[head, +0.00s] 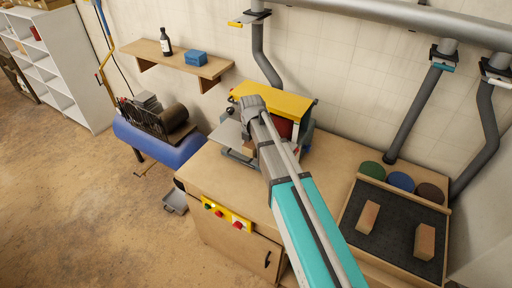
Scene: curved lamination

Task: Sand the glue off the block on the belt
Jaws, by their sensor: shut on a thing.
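The belt sander (288,104), with a yellow top and a red part below it, stands on the wooden bench. A grey metal work table (228,134) juts from its left side. My arm reaches up from the bottom right across the sander and covers much of its front. My gripper is hidden behind my own arm. A small tan patch, perhaps the block (248,148), shows beside the arm at the grey table. Its glue and any contact with the belt cannot be made out.
The bench front has a yellow switch panel (228,217). A blue compressor (158,146) stands left of the bench. A wall shelf (180,62) and grey ducts (410,112) are behind. Floor at left is clear.

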